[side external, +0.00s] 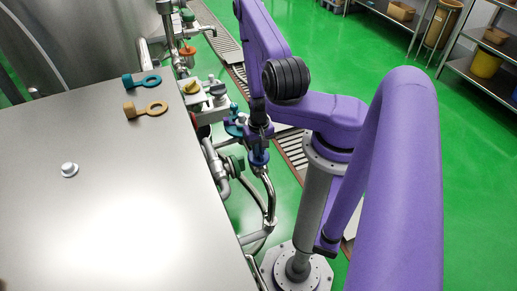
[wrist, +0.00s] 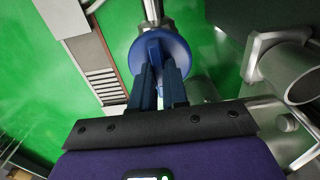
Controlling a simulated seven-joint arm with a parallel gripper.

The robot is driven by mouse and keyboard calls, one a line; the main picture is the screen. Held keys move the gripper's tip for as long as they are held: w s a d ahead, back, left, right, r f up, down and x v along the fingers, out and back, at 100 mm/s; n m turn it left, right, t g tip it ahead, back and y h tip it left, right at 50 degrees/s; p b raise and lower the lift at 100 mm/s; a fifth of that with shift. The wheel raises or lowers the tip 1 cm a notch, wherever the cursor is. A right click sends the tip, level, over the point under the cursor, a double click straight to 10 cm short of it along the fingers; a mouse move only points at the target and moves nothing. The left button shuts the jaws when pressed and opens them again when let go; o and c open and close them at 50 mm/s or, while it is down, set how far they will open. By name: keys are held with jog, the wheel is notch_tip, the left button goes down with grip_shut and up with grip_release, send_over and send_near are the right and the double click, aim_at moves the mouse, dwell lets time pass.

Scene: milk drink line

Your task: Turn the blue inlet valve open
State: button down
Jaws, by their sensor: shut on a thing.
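The blue inlet valve shows in the wrist view as a round blue knob (wrist: 178,52) with a raised grip bar across its face, on a shiny metal pipe. My gripper (wrist: 158,72) has its two dark blue fingers closed on the bar, one on each side. In the side external view my gripper (side external: 258,132) reaches down among the pipes, and the blue knob (side external: 258,157) is there, partly covered by it. How far the valve is turned cannot be told.
A yellow knob (side external: 191,87) and a teal one (side external: 235,127) are close by. A wide pipe end (wrist: 285,72) lies right of my gripper.

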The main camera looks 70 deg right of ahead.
dwell(0.4)
jog(key=c, duration=1.1)
grip_release()
jog(key=shift+c, duration=0.2)
jog(key=shift+r, duration=0.1)
notch_tip(320, 180, up, 17)
jog(key=shift+r, duration=0.15)
